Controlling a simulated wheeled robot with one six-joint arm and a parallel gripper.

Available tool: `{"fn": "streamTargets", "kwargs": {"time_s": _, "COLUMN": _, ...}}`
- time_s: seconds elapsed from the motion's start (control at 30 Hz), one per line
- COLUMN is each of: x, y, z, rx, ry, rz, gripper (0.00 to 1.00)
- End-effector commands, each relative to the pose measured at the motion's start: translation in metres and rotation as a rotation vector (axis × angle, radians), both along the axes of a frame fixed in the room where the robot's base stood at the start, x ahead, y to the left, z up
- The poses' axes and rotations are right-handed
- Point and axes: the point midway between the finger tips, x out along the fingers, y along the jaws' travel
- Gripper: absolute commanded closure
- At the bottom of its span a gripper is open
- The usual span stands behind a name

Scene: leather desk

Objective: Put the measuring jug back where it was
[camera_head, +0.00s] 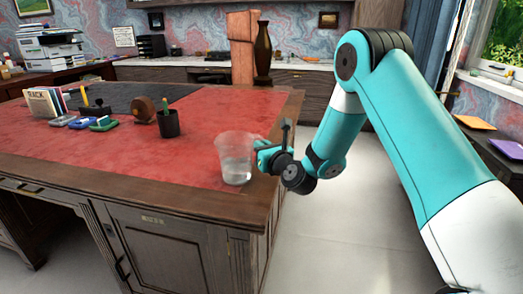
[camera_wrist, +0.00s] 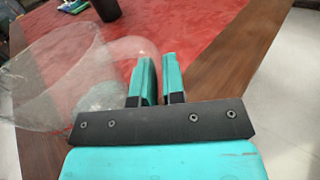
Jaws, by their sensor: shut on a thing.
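The measuring jug (camera_head: 236,160) is clear and see-through, with what looks like some liquid low inside. In the head view it is upright at the near right corner of the desk, over the red leather; I cannot tell whether its base touches the desk. In the wrist view the jug (camera_wrist: 50,75) fills the left side, its handle reaching to the fingers. My gripper (camera_head: 262,155) is at the jug's right side, shut on its handle. In the wrist view the teal fingers of my gripper (camera_wrist: 160,80) stand close together around the handle.
The desk (camera_head: 130,150) has a red leather top with a wooden rim. The leather between the jug and the pen cup is clear.

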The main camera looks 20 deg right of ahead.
Motion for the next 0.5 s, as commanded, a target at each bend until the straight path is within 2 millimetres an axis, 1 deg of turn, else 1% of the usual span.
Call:
{"fn": "streamTargets", "kwargs": {"time_s": 0.1, "x": 0.0001, "y": 0.0001, "z": -0.0031, "rx": 0.002, "ry": -0.001, "rz": 0.0, "gripper": 1.0}}
{"fn": "streamTargets", "kwargs": {"time_s": 0.13, "x": -0.0001, "y": 0.0002, "z": -0.0039, "rx": 0.001, "ry": 0.001, "rz": 0.0, "gripper": 0.88}}
{"fn": "streamTargets", "kwargs": {"time_s": 0.23, "x": -0.0001, "y": 0.0002, "z": -0.0028, "rx": 0.001, "ry": 0.001, "rz": 0.0, "gripper": 0.65}}
{"fn": "streamTargets", "kwargs": {"time_s": 0.5, "x": -0.0001, "y": 0.0003, "z": -0.0019, "rx": 0.0, "ry": 0.001, "rz": 0.001, "gripper": 0.64}}
